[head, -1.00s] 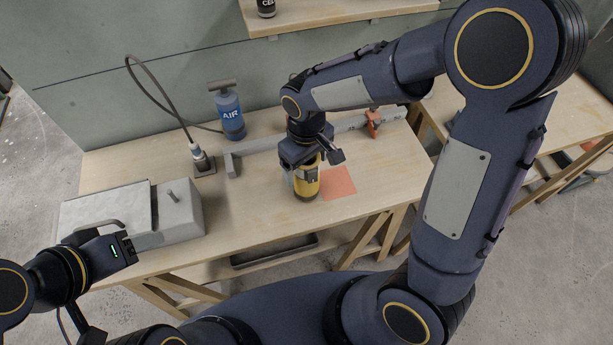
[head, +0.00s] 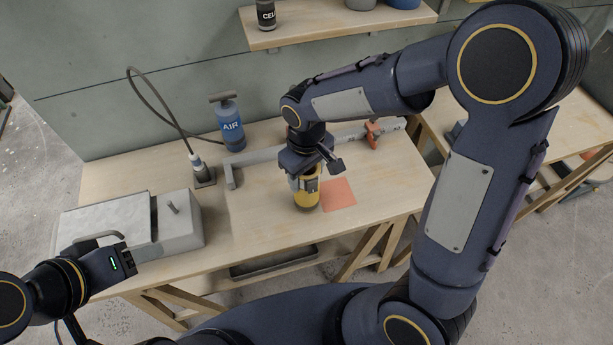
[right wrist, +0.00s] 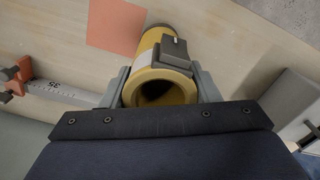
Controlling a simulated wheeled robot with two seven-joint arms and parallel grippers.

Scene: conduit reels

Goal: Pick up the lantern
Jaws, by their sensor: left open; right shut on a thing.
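The lantern is a yellow cylinder with a dark switch block on its side. In the head view the lantern (head: 306,199) is upright on or just above the wooden table, left of an orange-red square. In the right wrist view the lantern (right wrist: 160,82) shows its hollow round end between the two grey fingers. My right gripper (head: 307,172) reaches it from above and is shut on its upper part; the fingers also show in the right wrist view (right wrist: 163,88). My left gripper (head: 108,245) is open and empty near the grey box at the table's left. Its fingertips are hard to make out.
The orange-red square (head: 339,195) lies flat beside the lantern. A grey box (head: 115,228) stands left. The table's front middle is clear.

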